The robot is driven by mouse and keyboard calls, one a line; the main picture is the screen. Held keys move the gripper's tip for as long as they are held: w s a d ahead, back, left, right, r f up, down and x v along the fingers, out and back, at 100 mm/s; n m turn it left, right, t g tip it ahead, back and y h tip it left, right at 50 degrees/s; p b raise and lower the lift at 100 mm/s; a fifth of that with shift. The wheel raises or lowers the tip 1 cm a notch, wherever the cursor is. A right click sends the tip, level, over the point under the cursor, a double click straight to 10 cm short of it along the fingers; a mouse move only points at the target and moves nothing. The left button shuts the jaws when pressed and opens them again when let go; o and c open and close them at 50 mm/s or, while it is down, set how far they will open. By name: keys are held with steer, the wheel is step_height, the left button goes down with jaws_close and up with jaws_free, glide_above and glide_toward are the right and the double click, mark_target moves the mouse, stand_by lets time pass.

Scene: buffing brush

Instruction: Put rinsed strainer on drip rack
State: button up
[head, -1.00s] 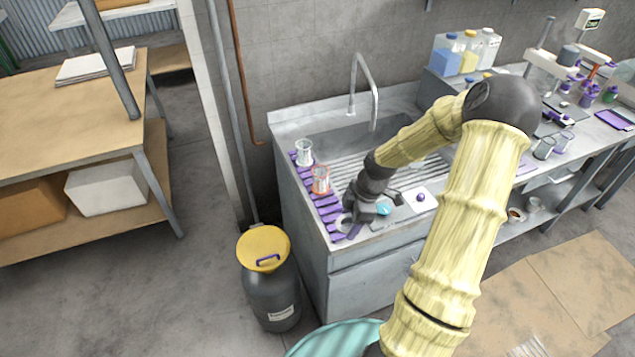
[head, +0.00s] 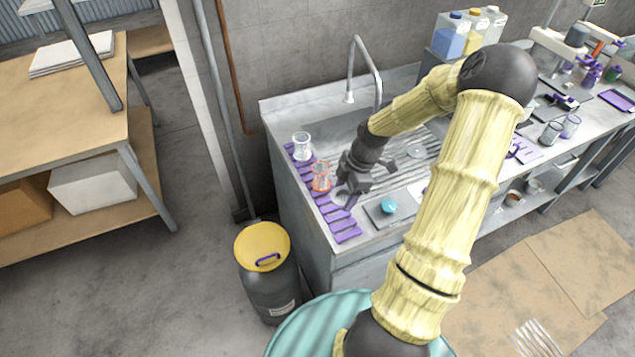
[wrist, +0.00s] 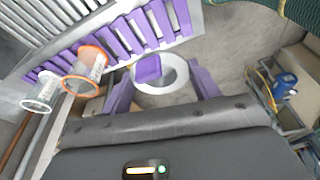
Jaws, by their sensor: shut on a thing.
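The drip rack (head: 346,234) is a row of purple slats along the left edge of the sink counter; it also shows in the wrist view (wrist: 117,36). My gripper (head: 345,190) is over the rack's near half, pointing down. In the wrist view its purple fingers (wrist: 163,88) are shut on a pale grey, ring-shaped strainer (wrist: 176,74). The strainer shows as a small pale shape below the gripper in the head view (head: 341,199). A purple patch overlaps its ring; I cannot tell whether it belongs to the strainer. Whether the strainer touches the slats is unclear.
An orange-rimmed beaker (head: 320,178) stands on the rack close beside my gripper, with a clear beaker (head: 302,147) behind it. A grey tray (head: 378,217) with a blue item (head: 388,206) lies to the right. The faucet (head: 353,70) rises behind. The nearest slats look free.

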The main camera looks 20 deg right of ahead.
steer(key=shift+s+f, duration=0.15)
steer(key=shift+s, duration=0.05)
steer(key=p, duration=0.1)
glide_above(340, 221)
steer(key=f, duration=0.6)
steer(key=shift+d, duration=0.4)
steer(key=x, duration=0.1)
steer(key=p+x, duration=0.1)
steer(key=x, duration=0.1)
steer(key=shift+s+d+f, duration=0.1)
steer(key=shift+d+f, duration=0.05)
steer(key=shift+d, duration=0.15)
steer(key=shift+d+f, duration=0.1)
steer(key=shift+f, duration=0.15)
